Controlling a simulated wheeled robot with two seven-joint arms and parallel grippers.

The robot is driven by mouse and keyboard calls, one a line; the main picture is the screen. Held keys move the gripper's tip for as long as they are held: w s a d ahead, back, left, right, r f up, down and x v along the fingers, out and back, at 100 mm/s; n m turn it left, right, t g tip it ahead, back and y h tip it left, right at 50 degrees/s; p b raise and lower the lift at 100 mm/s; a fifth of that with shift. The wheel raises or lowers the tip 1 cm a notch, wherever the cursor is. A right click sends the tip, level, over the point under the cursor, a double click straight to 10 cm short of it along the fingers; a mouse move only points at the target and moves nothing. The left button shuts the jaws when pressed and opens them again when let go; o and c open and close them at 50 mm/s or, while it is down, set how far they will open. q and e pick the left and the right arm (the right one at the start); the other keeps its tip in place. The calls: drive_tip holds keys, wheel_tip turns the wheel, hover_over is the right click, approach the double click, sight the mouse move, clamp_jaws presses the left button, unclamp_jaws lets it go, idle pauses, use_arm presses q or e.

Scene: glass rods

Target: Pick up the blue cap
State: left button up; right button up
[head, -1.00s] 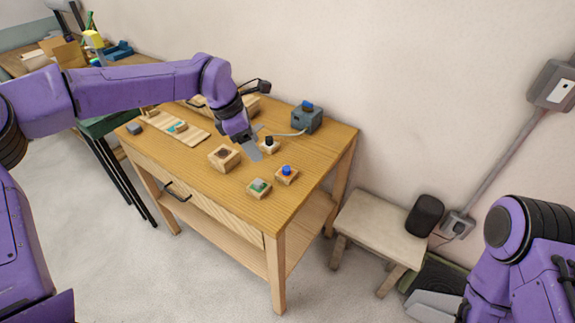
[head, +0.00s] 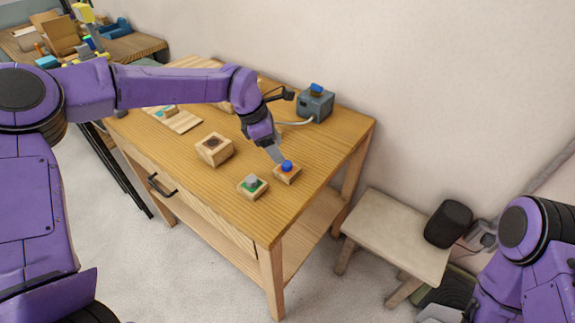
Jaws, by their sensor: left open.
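The blue cap (head: 287,165) sits on a small wooden block (head: 287,176) near the right side of the wooden table. My left gripper (head: 277,154) reaches in from the left and is open, its fingertips just behind and beside the cap. I cannot tell whether they touch it. The gripper hides most of the block with the black-topped piece behind it. My right arm shows at the lower right, with its gripper (head: 440,313) cut by the bottom edge; its jaw state is unclear.
A block with a green and grey top (head: 253,186) stands in front of the cap's block, and a wooden block with a dark hole (head: 214,149) to the left. A grey-blue box (head: 315,104) stands at the back. The table's (head: 240,225) front right is clear.

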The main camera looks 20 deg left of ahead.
sight(286, 164)
use_arm(q)
drive_tip(key=shift+d+f, duration=0.2)
drive_tip(key=shift+f, duration=0.2)
drive_tip(key=p+x, duration=0.2)
drive_tip(key=x, duration=0.2)
drive_tip(key=shift+f, duration=0.15)
drive_tip(key=shift+w+d+f, duration=0.1)
drive_tip(key=shift+w+f, duration=0.05)
drive_tip(key=shift+f, duration=0.1)
drive_tip(key=c, duration=1.1)
drive_tip(key=shift+r, duration=0.1)
